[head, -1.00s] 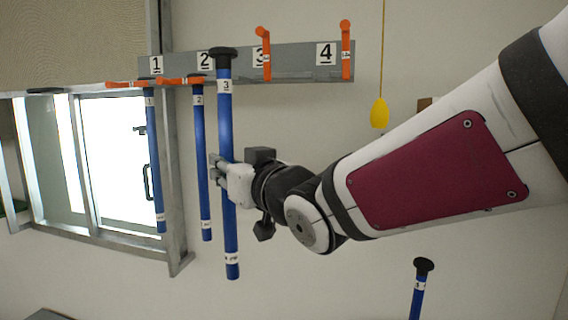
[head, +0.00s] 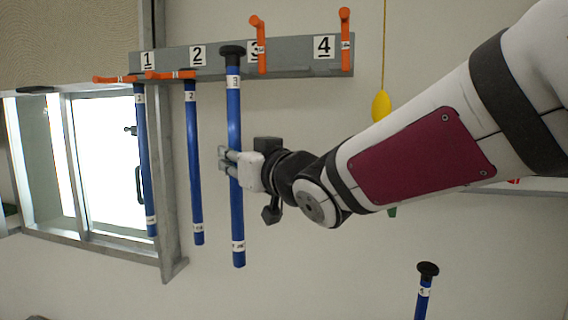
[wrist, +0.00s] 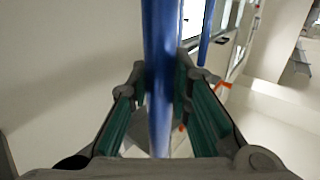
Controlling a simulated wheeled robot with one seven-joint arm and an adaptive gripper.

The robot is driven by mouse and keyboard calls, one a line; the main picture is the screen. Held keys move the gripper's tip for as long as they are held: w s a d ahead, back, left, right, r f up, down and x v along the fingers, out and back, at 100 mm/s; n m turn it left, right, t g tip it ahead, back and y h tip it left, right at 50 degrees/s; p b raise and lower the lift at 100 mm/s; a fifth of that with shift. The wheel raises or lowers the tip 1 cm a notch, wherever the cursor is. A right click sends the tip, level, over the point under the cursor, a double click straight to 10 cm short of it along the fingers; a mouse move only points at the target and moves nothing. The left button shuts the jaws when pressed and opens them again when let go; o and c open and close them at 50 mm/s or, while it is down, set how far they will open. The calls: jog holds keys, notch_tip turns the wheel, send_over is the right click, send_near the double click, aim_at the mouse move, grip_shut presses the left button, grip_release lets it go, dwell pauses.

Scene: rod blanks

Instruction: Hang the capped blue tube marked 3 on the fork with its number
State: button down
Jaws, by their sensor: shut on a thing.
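The capped blue tube marked 3 (head: 234,115) hangs upright in my gripper (head: 230,165), which is shut on it around mid-length. Its black cap (head: 232,50) is just left of the orange fork under number 3 (head: 261,45), apart from it as far as I can tell. That fork's prongs point outward from the grey rail and partly cover the 3 sign. In the wrist view the tube (wrist: 160,70) stands between the two fingers of my gripper (wrist: 162,85).
Blue tubes marked 1 (head: 143,170) and 2 (head: 194,165) hang on their forks at the left of the rail (head: 290,62). Fork 4 (head: 345,40) is empty. Another capped blue tube (head: 424,290) stands lower right. A yellow pull (head: 381,106) hangs on a cord.

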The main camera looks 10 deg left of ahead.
jog(key=w+d+f+b, duration=0.1)
jog(key=w+b, duration=0.2)
jog(key=w, duration=0.5)
jog(key=shift+w, duration=0.2)
dwell(0.7)
jog(key=shift+d+f, duration=0.1)
jog(key=c, duration=1.4)
grip_release()
